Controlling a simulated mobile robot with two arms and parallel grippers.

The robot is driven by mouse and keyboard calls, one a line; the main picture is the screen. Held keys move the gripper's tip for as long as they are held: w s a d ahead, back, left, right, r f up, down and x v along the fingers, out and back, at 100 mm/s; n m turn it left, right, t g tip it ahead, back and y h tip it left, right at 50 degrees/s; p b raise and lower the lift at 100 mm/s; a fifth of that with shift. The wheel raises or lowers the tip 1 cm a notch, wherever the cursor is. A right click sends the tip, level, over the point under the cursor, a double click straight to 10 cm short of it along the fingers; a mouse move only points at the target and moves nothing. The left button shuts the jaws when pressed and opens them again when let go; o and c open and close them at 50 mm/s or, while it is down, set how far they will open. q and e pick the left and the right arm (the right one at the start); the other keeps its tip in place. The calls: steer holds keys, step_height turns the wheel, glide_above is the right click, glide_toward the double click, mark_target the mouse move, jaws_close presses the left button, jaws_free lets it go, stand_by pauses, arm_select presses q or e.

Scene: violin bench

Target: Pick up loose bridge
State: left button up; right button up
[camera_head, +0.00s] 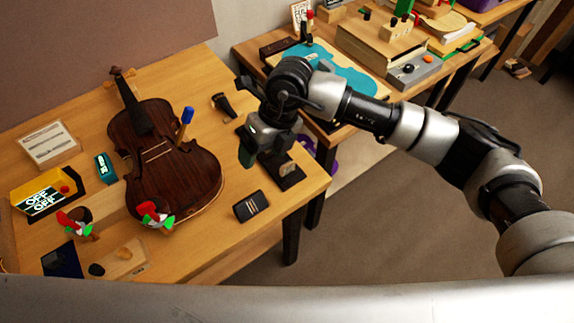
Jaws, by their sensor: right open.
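My right gripper (262,152) is open and hangs over the right side of the wooden bench (215,92), to the right of the violin. Just below and right of it is a dark block (288,172) on the bench, partly hidden by the gripper. I cannot make out a loose bridge for certain; the gripper may hide it. A brown violin (180,178) lies on the bench with its neck to the back left. A thin pale strip crosses the middle of its body. My left gripper is not in view.
A blue-handled tool (184,120) stands at the violin's edge. A black striped box (250,206) lies near the bench's right edge. Red, white and green pieces (156,215) sit at the violin's lower end. A second table (490,50) stands behind, cluttered.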

steer(key=w+d+h, duration=0.1)
steer(key=w+d+t+h, duration=0.1)
steer(key=d, duration=0.1)
steer(key=w+d+h, duration=0.1)
steer(key=d, duration=0.1)
steer(key=shift+w+d+r+t+h, duration=0.1)
steer(key=shift+w+d+t+h, duration=0.1)
steer(key=shift+w+t+h, duration=0.2)
steer(key=p, duration=0.1)
glide_above(287, 163)
steer(key=f, duration=0.4)
steer(key=shift+d+f, duration=0.3)
steer(key=f, duration=0.1)
steer(key=f+p, duration=0.1)
steer(key=f, duration=0.1)
steer(key=f+p, duration=0.1)
steer(key=shift+a+f, duration=0.35)
steer(key=shift+a, duration=0.05)
steer(key=shift+f, duration=0.5)
steer(key=c, duration=0.9)
